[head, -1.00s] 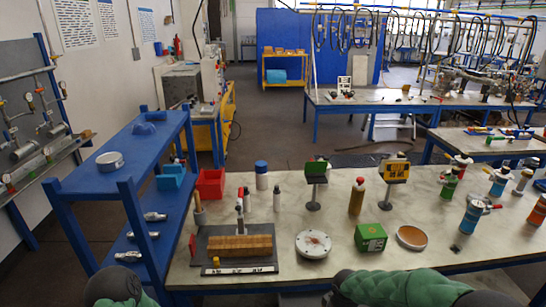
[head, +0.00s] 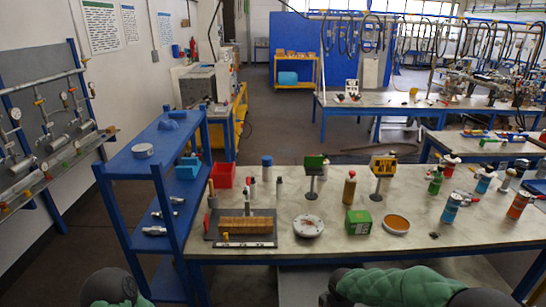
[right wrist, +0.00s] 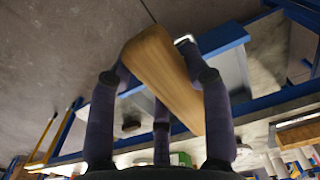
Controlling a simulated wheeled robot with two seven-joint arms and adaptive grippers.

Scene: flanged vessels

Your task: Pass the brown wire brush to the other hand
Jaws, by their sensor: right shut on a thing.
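The brown wire brush (right wrist: 168,76) shows in the right wrist view as a long, light-brown wooden piece with a rounded end. It lies tilted between the purple-grey fingers of my right gripper (right wrist: 158,82), which is shut on it. I cannot make out its bristles. In the head view my green-padded right arm (head: 400,287) shows at the bottom, but the right gripper and the brush are out of the picture. Only a bit of my left arm (head: 112,288) shows at the bottom left; the left gripper is not in view.
A grey workbench (head: 285,240) stands ahead, with a brown block (head: 245,223) on a dark board, a flanged disc (head: 308,226), a green box (head: 358,222) and several bottles. A blue shelf (head: 165,200) stands at its left. Floor shows between shelf and wall.

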